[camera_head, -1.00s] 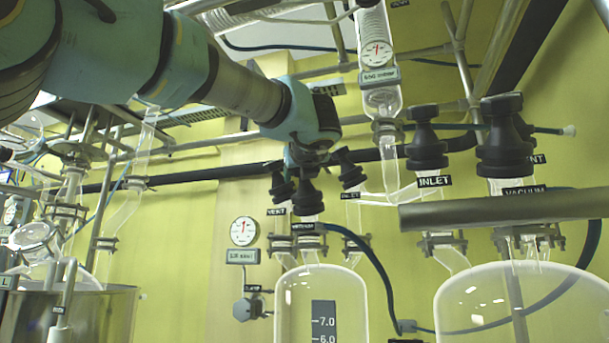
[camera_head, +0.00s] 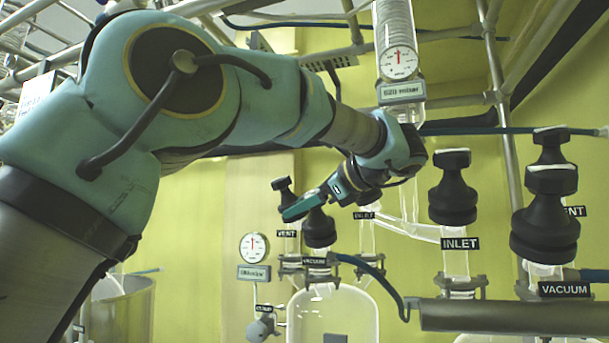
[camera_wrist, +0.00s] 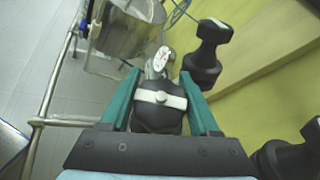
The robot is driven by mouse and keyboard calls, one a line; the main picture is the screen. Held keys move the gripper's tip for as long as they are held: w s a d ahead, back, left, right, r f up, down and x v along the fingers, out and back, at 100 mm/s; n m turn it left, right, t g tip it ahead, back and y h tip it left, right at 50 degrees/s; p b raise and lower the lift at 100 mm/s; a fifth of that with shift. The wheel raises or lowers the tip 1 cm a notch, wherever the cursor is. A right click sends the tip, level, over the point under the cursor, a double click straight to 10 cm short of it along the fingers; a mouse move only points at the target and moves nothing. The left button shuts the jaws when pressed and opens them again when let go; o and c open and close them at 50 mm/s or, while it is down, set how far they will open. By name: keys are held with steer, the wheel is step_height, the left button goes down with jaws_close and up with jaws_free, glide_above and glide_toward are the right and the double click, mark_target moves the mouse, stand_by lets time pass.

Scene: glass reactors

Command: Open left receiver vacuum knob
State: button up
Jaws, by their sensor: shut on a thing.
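The left receiver vacuum knob (camera_head: 319,231) is a black stepped knob above a small VACUUM label (camera_head: 314,262), on top of the left glass receiver (camera_head: 333,308). My gripper (camera_head: 302,207) reaches it from the upper right, with its teal fingers across the knob's top. In the wrist view the knob (camera_wrist: 158,117), with a white bar across its top, sits between the two teal fingers of my gripper (camera_wrist: 161,98), which is shut on it. The knob's upper part is hidden by the fingers in the head view.
The VENT knob (camera_head: 282,193) stands close on the left of the vacuum knob; it also shows in the wrist view (camera_wrist: 205,55). The INLET label (camera_head: 364,216) is close on the right. A larger INLET knob (camera_head: 453,190) and VACUUM knob (camera_head: 545,215) stand nearer at right.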

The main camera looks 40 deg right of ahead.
steer(key=shift+s+a+f+n+g+y+p, duration=0.1)
steer(key=shift+a+n+g+y+p, duration=0.1)
steer(key=shift+n+g+y+p, duration=1)
steer(key=shift+s+a+f+n+g+y+p, duration=0.15)
steer(key=shift+n+p, duration=0.45)
steer(key=shift+p, duration=1.3)
steer(key=o, duration=1.4)
steer(key=shift+p+v, duration=0.55)
steer(key=shift+v, duration=4.85)
steer(key=shift+w+r, duration=0.1)
